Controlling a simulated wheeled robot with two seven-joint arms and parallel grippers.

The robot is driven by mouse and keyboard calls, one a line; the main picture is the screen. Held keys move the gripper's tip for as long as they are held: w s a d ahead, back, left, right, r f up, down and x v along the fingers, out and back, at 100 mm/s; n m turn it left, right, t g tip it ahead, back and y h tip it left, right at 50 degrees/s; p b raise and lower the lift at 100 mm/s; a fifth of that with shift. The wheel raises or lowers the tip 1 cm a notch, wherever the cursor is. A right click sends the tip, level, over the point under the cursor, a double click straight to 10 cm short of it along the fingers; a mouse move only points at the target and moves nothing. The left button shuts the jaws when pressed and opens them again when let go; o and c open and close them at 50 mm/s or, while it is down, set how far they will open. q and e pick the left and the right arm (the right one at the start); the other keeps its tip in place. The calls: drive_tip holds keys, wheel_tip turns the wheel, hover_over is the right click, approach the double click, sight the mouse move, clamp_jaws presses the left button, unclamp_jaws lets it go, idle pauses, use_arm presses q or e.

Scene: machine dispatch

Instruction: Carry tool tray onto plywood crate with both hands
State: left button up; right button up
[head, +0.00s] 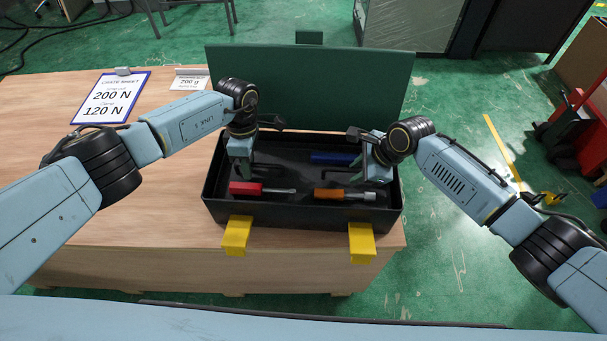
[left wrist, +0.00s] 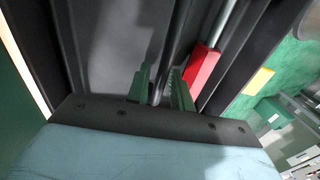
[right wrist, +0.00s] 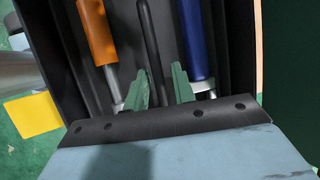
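The black tool tray (head: 300,216) rests on the plywood crate (head: 150,225). It holds a red-handled screwdriver (head: 248,188), an orange-handled tool (head: 335,194), a blue-handled tool (head: 332,158) and a thin black rod (right wrist: 151,40). My left gripper (head: 242,178) reaches down into the tray's left end; its green fingers (left wrist: 160,88) stand apart beside the red handle (left wrist: 204,68). My right gripper (head: 374,174) reaches into the right end; its green fingers (right wrist: 160,88) stand apart between the orange handle (right wrist: 97,30) and blue handle (right wrist: 194,40). Whether either touches the tray is unclear.
Two yellow brackets (head: 236,236) (head: 362,242) stand at the tray's front edge. A dark green panel (head: 310,80) rises behind the tray. A sign reading 200 N and 120 N (head: 110,98) and a 200 g card (head: 190,80) are on the crate's left. Green floor lies to the right.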

use_arm(q)
clamp_jaws()
use_arm(e)
clamp_jaws()
use_arm(q)
drive_tip(key=shift+r, duration=0.15)
use_arm(e)
drive_tip(key=shift+r, duration=0.15)
